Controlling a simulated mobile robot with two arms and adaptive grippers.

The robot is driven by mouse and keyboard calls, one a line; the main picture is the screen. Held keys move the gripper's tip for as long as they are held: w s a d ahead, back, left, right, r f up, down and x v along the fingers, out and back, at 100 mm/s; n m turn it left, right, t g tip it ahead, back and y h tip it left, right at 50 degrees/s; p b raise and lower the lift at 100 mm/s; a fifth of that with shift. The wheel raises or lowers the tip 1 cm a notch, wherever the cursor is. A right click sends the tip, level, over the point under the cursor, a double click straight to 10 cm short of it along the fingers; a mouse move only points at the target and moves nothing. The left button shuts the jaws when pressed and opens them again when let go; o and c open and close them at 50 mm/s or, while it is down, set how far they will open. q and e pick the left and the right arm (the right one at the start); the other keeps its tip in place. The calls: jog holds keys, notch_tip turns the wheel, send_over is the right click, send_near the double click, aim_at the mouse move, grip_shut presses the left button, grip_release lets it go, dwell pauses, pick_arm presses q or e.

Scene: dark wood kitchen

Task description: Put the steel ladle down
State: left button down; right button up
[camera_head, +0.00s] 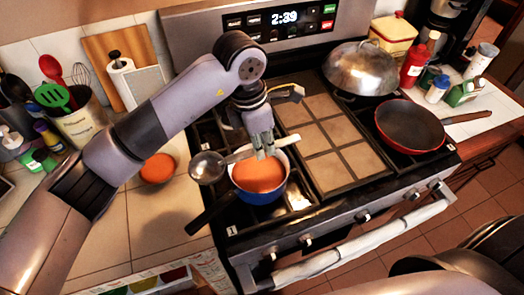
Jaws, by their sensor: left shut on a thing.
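My left gripper (262,150) is shut on the steel ladle and holds it above the front left of the stove. The steel ladle (207,167) has its round bowl to the left of the gripper, over the pot's left side. Its pale handle runs up to the right past the fingers, which hide part of it. Under the gripper stands a blue pot (262,197) with orange soup in it and a dark handle towards the lower left. I cannot tell whether the ladle touches the pot's rim. My right gripper is not in view.
A round orange thing (158,168) is on the tiled counter left of the stove. A utensil crock (82,128) stands behind it. A red pan (409,126) and a domed steel lid (360,68) are on the stove's right. The front left counter is clear.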

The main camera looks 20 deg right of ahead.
pick_arm(q)
jog(key=shift+f, duration=0.75)
notch_tip(320, 180, down, 4)
jog(key=shift+r+p, duration=0.15)
jog(key=shift+p, duration=0.45)
jog(key=c, duration=1.5)
grip_release()
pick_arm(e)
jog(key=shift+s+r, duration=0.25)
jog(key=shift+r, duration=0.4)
pick_arm(q)
jog(key=shift+w+r, duration=0.1)
jog(key=r+b, duration=0.1)
jog(key=r, duration=0.2)
jog(key=a+r+b, duration=0.1)
jog(key=r, duration=0.3)
jog(key=r+b, duration=0.2)
jog(key=r, duration=0.1)
jog(key=shift+a+r, duration=0.15)
jog(key=shift+a, duration=0.25)
jog(key=shift+a+r, duration=0.1)
jog(key=shift+r, duration=0.6)
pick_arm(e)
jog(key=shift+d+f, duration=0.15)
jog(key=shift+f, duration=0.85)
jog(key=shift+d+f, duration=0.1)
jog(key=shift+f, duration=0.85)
